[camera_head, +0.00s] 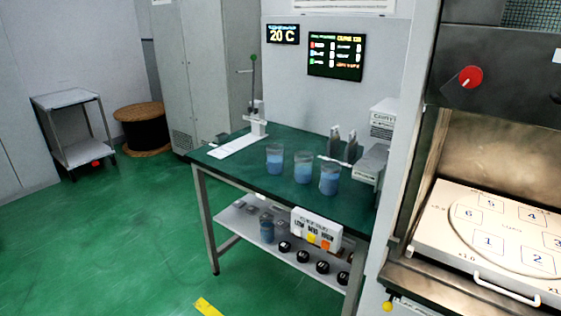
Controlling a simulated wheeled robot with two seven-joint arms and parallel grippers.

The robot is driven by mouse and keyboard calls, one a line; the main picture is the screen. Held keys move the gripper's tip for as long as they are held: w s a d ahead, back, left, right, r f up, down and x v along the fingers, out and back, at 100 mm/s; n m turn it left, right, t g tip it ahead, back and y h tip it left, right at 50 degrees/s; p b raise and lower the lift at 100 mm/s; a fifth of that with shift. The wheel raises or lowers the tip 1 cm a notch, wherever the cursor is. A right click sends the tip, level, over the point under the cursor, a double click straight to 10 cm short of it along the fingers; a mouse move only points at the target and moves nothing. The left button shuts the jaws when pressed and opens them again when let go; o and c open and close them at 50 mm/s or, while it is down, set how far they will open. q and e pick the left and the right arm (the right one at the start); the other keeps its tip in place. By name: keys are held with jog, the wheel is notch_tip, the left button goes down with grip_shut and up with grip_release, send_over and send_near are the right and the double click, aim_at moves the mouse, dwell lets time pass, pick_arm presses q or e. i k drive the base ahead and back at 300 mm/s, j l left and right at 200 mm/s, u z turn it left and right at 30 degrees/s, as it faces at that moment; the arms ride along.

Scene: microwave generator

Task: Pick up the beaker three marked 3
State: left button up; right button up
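Three clear beakers with blue liquid stand upright in a slanting row on the green tabletop (238,168): a left beaker (274,160), a middle beaker (302,168) and a right beaker (329,181). A further beaker-like vessel with bluish contents (266,228) stands on the lower shelf. No mark 3 is readable on any of them, so I cannot tell which is beaker three. Neither of my grippers is in view.
A white stand (256,127) is at the table's back left; grey upright pieces (350,146) and a pale device (371,163) are at the right. An open chamber with a numbered white plate (456,237) is at far right. Green floor (120,240) is clear at left.

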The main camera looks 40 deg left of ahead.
aim_at(330, 178)
jog(key=j+z, duration=0.15)
jog(key=j, duration=0.4)
jog(key=j+z, duration=0.15)
jog(key=j, duration=0.45)
jog(key=j+z, duration=0.1)
jog(key=j, duration=0.45)
jog(key=j+z, duration=0.15)
jog(key=j, duration=0.45)
jog(key=k+j+z, duration=0.15)
jog(key=j, duration=0.35)
jog(key=k+j+z, duration=0.15)
jog(key=j, duration=0.45)
